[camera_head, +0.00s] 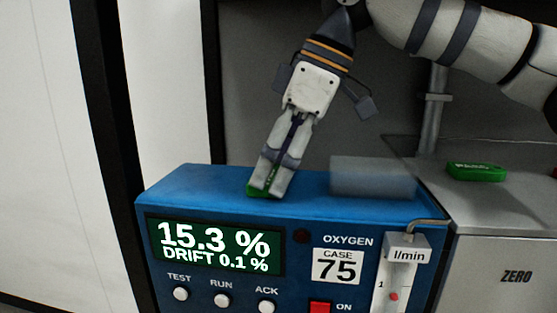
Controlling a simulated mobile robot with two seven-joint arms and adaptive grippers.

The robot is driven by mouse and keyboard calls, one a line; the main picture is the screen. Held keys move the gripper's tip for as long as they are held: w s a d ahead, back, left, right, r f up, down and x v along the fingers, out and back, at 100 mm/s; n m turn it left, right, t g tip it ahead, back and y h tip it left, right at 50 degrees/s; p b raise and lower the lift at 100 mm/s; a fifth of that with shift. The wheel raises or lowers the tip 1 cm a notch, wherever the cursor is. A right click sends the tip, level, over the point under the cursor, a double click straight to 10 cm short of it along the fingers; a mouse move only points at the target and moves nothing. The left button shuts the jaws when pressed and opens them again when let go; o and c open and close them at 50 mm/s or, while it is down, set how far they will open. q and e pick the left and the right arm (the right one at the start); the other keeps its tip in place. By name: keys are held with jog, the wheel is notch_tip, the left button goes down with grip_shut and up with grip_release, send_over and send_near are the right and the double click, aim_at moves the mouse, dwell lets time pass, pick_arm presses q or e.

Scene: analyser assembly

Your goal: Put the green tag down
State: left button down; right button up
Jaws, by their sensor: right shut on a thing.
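A green tag (256,193) is at the top of the blue analyser (190,186), near its front edge and above the display. My right gripper (268,186) points down and is shut on this tag. The fingers cover much of the tag, and I cannot tell whether the tag touches the analyser's top. A second green tag (477,172) with pale lettering lies on the grey surface at the right. My left gripper is not in view.
A translucent grey block (372,178) is on the analyser's top, right of the gripper. A bent metal pipe and a flow meter (397,275) are at the front right. A grey vertical post (433,110) stands behind. The analyser's top left is clear.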

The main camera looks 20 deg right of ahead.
aim_at(272, 173)
jog(key=o, duration=1.1)
jog(key=shift+r, duration=0.2)
jog(key=v, duration=0.3)
jog(key=shift+r, duration=0.1)
jog(key=s+d, duration=0.2)
jog(key=d, duration=0.1)
jog(key=s+d, duration=0.2)
jog(key=d, duration=0.1)
jog(key=s+d, duration=0.2)
jog(key=d, duration=0.2)
jog(key=shift+s, duration=0.4)
jog(key=shift+f, duration=0.25)
jog(key=shift+a, duration=0.1)
